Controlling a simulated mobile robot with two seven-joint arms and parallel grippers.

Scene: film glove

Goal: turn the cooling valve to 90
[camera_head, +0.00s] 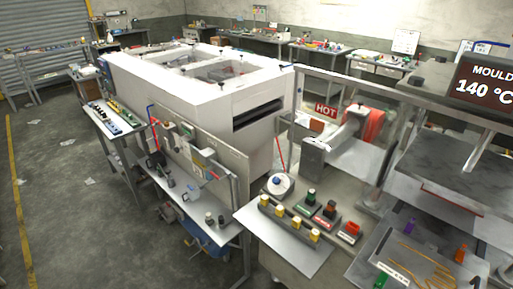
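A round white dial (280,185) with a small dark centre sits at the back left corner of the grey bench on the right. It may be the cooling valve, but no label on it is readable. Its setting is too small to tell. A thin red rod stands just behind it. Neither of my grippers is in view.
The bench holds a row of yellow-topped posts (284,217), red and green switches (326,213) and a dark tray (412,262). A red HOT sign (326,110) and a MOULD 140 °C display (485,82) stand behind. A large white machine (190,105) fills the middle; floor at left is open.

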